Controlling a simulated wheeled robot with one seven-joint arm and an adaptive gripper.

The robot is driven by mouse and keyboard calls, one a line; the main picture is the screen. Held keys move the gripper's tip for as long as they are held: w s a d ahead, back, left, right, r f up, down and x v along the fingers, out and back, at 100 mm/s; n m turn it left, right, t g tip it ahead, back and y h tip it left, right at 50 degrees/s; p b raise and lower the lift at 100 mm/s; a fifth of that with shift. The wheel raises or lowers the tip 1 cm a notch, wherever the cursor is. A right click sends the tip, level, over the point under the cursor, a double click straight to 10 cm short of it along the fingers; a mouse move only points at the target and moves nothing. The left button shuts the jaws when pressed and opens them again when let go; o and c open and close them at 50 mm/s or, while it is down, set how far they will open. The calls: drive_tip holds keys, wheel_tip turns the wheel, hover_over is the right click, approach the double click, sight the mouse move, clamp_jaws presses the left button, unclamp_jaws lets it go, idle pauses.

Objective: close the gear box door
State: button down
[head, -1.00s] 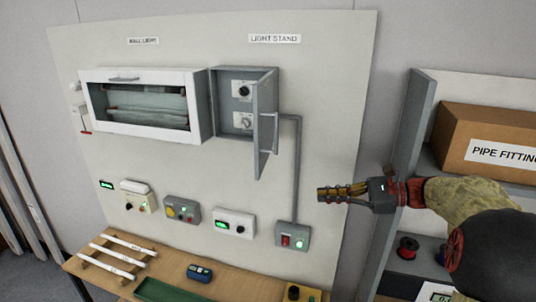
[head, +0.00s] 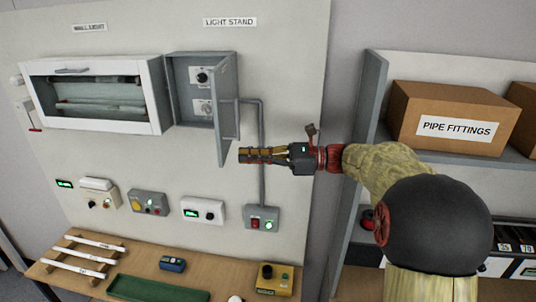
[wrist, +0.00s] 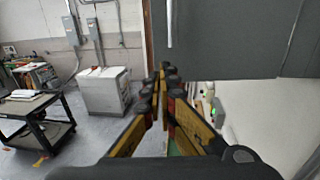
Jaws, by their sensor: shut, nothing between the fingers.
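The gear box (head: 183,88) is a grey wall cabinet under the "LIGHT STAND" label, with two knob panels inside. Its grey door (head: 227,108) is hinged on the right side and stands open, swung out from the wall. My gripper (head: 241,155) is shut and empty, pointing left, by the lower outer corner of the door. In the wrist view the closed fingers (wrist: 165,70) reach up to a large grey panel (wrist: 230,40), which appears to be the door. I cannot tell whether they touch it.
A white glass-fronted wall box (head: 100,95) is left of the gear box. A conduit (head: 262,150) runs down to a switch box (head: 261,218). Several control boxes line the wall above a wooden bench (head: 50,270). A shelf with a cardboard box (head: 447,117) stands right.

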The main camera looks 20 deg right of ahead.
sight(223, 156)
drive_tip(key=shift+p+x, duration=0.4)
drive_tip(key=shift+x, duration=1.45)
drive_tip(key=shift+a, duration=0.1)
